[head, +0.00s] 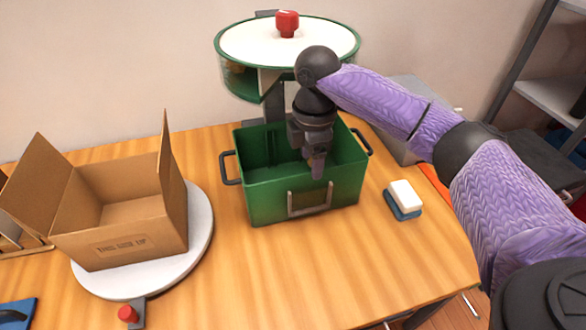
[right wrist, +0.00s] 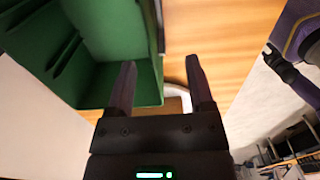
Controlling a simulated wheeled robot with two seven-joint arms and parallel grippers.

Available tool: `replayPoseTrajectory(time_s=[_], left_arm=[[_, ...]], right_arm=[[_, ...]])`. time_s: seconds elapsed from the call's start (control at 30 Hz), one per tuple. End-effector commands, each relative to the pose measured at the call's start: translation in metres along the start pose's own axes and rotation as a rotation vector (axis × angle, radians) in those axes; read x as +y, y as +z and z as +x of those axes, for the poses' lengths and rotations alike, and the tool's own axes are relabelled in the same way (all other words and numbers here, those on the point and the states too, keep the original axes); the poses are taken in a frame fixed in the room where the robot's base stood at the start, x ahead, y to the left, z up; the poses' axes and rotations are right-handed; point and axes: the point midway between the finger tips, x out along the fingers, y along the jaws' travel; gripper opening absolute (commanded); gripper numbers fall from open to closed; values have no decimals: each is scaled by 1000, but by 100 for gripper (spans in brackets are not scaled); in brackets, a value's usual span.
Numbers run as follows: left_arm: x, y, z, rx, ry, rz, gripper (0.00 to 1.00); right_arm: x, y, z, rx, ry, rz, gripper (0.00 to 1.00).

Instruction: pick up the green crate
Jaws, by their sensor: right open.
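The green crate (head: 268,202) stands upright on the wooden table in the head view, with dark handles at its left and right ends and a grey handle (head: 309,211) on its front. My right gripper (head: 317,172) points down over the crate's front side, and the arm hides part of the interior and back. In the right wrist view its two fingers (right wrist: 160,75) are apart with nothing held. There, a wall of the crate (right wrist: 148,35) lies between the two finger lines; I cannot tell whether they touch it. My left gripper is not in view.
An open cardboard box (head: 120,225) sits on a white round plate (head: 203,228) to the left. A green-rimmed round stand with a white top (head: 260,45) rises behind the crate. A white-and-blue block (head: 404,197) lies to the right. The table front is mostly clear.

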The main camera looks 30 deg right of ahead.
Motion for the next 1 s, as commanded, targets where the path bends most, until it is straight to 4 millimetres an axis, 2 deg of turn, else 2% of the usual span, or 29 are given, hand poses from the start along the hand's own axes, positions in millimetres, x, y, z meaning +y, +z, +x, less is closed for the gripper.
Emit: replayPoseTrajectory(time_s=[0.03, 0.17, 0.3, 0.37, 0.47, 0.67, 0.9, 0.97, 1.0], left_arm=[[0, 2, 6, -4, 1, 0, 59], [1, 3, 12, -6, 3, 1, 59], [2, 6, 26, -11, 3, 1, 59], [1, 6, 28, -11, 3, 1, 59], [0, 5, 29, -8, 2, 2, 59], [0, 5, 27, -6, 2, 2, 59], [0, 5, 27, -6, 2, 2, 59], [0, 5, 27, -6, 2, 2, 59], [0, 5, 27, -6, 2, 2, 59]], right_arm=[[0, 0, 14, -2, -3, 1, 68], [1, 1, 32, -1, -2, 2, 68], [4, 4, 63, -1, -3, 2, 68], [4, 3, 72, -2, -3, 0, 68], [4, 3, 78, 0, 1, 0, 68], [4, 3, 77, 0, 2, 0, 66], [4, 3, 77, 0, 2, 0, 15], [4, 3, 77, 0, 2, 0, 2], [4, 3, 77, 0, 1, 0, 0]])
